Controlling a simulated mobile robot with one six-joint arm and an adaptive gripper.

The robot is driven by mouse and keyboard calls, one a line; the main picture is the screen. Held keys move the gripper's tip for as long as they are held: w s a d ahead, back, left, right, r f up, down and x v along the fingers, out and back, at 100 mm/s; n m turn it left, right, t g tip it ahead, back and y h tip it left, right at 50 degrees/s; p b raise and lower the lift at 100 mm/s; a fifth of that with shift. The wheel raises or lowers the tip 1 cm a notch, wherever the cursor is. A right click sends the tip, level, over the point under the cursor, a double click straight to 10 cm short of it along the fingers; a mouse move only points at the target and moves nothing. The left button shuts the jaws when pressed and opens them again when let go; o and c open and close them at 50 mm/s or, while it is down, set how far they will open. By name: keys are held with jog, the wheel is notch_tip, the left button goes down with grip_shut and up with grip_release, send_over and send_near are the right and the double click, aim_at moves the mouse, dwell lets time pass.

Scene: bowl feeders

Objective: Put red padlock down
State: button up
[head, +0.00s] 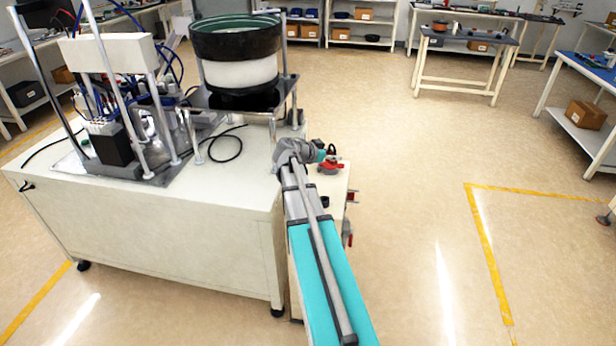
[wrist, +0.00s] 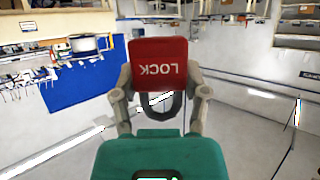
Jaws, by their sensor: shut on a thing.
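The red padlock (wrist: 158,62) shows in the wrist view with the word LOCK upside down and its dark shackle towards my gripper. My gripper (wrist: 160,84) is shut on it, with one grey finger on each side. In the head view, my gripper (head: 326,158) is small at the end of the arm, over the narrow right end of the white bench. A red patch (head: 331,167) shows beside it there; whether this is the padlock or a fixed part is too small to tell.
The white bench (head: 150,215) carries a bowl feeder (head: 236,60) and a metal frame with cables, left of my arm. Small red parts (head: 350,196) stick out from the bench's right side. Open floor (head: 420,180) lies to the right, with tables farther off.

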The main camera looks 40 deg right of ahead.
jog(key=shift+w+a+f+b, duration=0.6)
jog(key=shift+w+f+b, duration=0.65)
jog(key=shift+w, duration=0.35)
jog(key=shift+w+a+f+b, duration=0.55)
jog(key=shift+w+f+b, duration=0.7)
jog(key=shift+w, duration=0.35)
jog(key=shift+w+a+f+b, duration=0.6)
jog(key=shift+w+f+b, duration=0.5)
jog(key=shift+w+f, duration=0.4)
jog(key=shift+w, duration=0.15)
jog(key=shift+w+a+f+b, duration=0.15)
jog(key=shift+w+f+b, duration=0.2)
jog(key=shift+f+b, duration=1.55)
jog(key=shift+b, duration=0.1)
jog(key=shift+f+b, duration=0.3)
jog(key=shift+s+a+f+b, duration=0.1)
jog(key=shift+s+f+b, duration=0.05)
jog(key=shift+s+b, duration=0.15)
